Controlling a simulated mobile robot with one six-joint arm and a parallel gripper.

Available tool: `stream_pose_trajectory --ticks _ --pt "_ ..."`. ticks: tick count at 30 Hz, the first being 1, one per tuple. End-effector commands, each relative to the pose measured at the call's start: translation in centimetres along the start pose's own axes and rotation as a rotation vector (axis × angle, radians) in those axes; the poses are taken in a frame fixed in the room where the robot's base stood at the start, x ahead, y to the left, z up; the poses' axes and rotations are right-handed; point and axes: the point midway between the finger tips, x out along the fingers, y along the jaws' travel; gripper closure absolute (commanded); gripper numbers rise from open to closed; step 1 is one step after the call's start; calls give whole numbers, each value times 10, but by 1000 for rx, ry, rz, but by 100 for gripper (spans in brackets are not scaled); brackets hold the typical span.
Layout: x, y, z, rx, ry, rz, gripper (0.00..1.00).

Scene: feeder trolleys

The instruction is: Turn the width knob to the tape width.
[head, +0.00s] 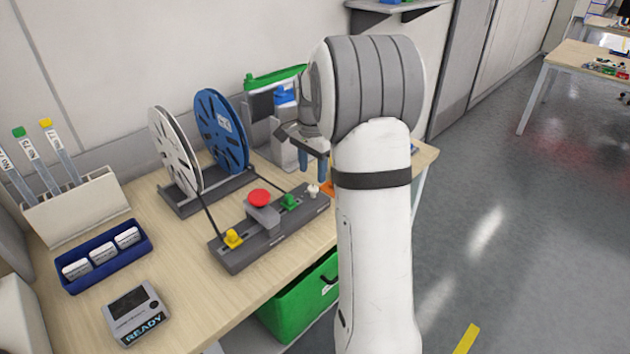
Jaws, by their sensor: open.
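A long dark grey bar unit (270,238) lies on the table, with a yellow knob (232,239) at its near end, a red knob (259,198) in the middle, a green knob (289,202) and a small white knob (312,191) at the far end. I cannot tell which is the width knob, and any width marks are too small to read. A white reel (172,150) and a blue reel (217,130) stand upright behind the bar. My gripper (313,164) is open, fingers down, above the far end near the white knob; my arm partly hides that area.
A grey device reading READY (137,314) and a blue tray (104,257) with white pieces sit at the left. A rack (75,207) holds labelled sticks. A grey machine with a green top (275,77) stands behind. A green bin (300,302) is below the table edge.

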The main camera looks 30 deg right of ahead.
Motion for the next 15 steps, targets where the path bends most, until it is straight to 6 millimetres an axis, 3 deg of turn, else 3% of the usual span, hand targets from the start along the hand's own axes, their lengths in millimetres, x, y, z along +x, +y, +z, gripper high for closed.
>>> stream_pose_trajectory --ticks 6,15 --pt "35 0 1 -3 -2 3 52" --pt "49 0 1 -4 1 -1 52"
